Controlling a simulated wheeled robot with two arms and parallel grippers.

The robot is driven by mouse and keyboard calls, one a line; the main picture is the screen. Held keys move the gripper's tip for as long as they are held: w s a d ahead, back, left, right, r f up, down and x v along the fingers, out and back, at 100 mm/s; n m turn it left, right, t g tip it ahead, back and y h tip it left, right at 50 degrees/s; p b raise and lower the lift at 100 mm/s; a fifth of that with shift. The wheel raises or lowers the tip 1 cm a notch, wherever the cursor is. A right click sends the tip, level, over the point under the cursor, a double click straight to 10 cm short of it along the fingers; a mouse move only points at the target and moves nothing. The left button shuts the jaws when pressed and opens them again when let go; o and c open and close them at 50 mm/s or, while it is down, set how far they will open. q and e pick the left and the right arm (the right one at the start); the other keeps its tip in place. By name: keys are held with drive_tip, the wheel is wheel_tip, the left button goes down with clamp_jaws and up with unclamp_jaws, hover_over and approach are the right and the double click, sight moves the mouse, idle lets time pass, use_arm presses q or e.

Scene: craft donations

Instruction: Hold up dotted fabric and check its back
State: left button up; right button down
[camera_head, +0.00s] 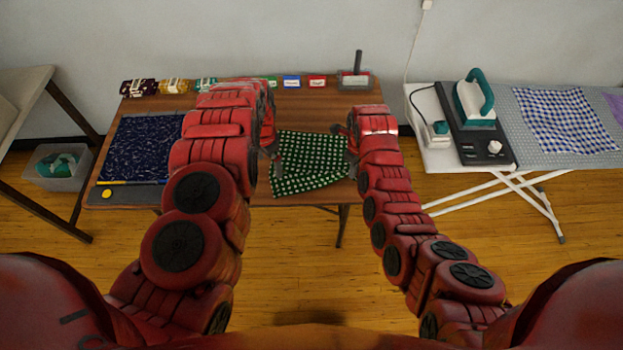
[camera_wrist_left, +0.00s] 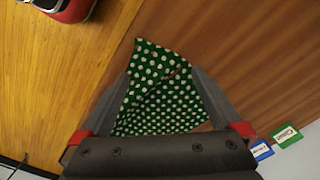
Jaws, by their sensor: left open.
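The dark green fabric with white dots (camera_head: 308,165) lies on the wooden table (camera_head: 290,105), its front part at the table's front edge. It looks rumpled, with a fold in the left wrist view (camera_wrist_left: 160,95). My left gripper (camera_head: 272,166) is at the fabric's left edge. In the left wrist view its fingers (camera_wrist_left: 160,76) are apart, with the fabric showing between and beyond them. My right gripper (camera_head: 347,150) is at the fabric's right edge; its fingers are small and partly hidden by the arm, so its grip is unclear.
A navy patterned cloth (camera_head: 142,148) lies on a mat at the left. Fabric rolls (camera_head: 173,87), coloured label cards (camera_head: 291,81) and a clear box (camera_head: 355,80) line the back. An ironing board with an iron (camera_head: 475,100) stands right; a bin (camera_head: 58,167) is at left.

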wheel_tip(320, 180, up, 5)
drive_tip(key=p, duration=0.4)
drive_tip(key=shift+f, duration=0.2)
unclamp_jaws()
use_arm(q)
wheel_tip(320, 180, up, 11)
drive_tip(key=shift+r, duration=0.2)
drive_tip(key=shift+r+p, duration=0.25)
drive_tip(key=shift+p, duration=0.05)
use_arm(e)
drive_tip(key=shift+r, duration=2.7)
